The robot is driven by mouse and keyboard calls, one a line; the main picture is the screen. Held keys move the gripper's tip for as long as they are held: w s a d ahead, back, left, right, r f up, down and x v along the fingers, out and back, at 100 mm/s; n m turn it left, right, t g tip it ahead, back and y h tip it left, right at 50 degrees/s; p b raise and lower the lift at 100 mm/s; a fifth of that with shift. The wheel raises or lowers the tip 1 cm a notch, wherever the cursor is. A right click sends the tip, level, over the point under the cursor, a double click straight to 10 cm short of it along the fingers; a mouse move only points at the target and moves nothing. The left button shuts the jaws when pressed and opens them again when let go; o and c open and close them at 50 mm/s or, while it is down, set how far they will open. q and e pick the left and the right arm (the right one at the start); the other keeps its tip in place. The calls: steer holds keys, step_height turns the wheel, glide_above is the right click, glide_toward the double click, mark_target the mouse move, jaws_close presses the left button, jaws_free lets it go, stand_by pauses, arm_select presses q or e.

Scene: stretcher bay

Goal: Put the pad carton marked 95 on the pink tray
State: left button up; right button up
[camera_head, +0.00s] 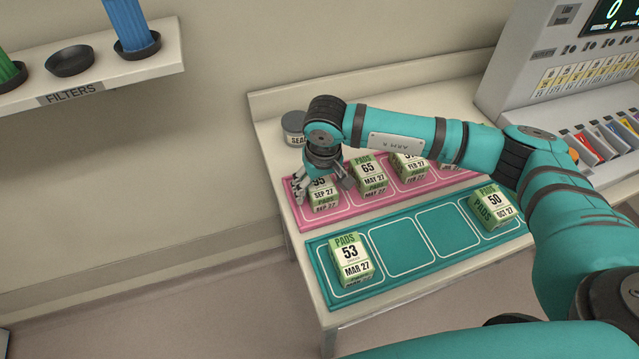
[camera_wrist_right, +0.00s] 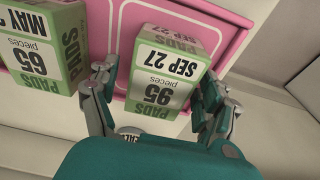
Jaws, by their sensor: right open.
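The pad carton marked 95 (camera_head: 325,194) is green and white and stands in the leftmost cell of the pink tray (camera_head: 316,221). It also shows in the right wrist view (camera_wrist_right: 164,72), between the open fingers. My right gripper (camera_head: 322,187) is open, with its fingers on either side of this carton; in the right wrist view (camera_wrist_right: 158,100) they show to its left and right. Whether a finger touches the carton I cannot tell. The pink tray also shows in the wrist view (camera_wrist_right: 220,26). My left gripper is not in view.
Pad carton 65 (camera_head: 367,176) and another carton (camera_head: 409,166) stand to the right on the pink tray. The teal tray (camera_head: 408,249) in front holds carton 53 (camera_head: 351,261) and carton 50 (camera_head: 491,206), with two empty cells between. A grey tin (camera_head: 293,126) stands behind my gripper.

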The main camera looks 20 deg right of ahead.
mark_target(322, 189)
steer(key=r+b, duration=0.1)
steer(key=r, duration=0.2)
steer(key=s+r+b, duration=0.1)
steer(key=r, duration=0.3)
steer(key=r+b, duration=0.1)
steer(key=r, duration=0.2)
steer(key=shift+s+r, duration=0.3)
steer(key=shift+r, duration=0.1)
steer(key=shift+s+r, duration=0.1)
steer(key=shift+r, duration=0.4)
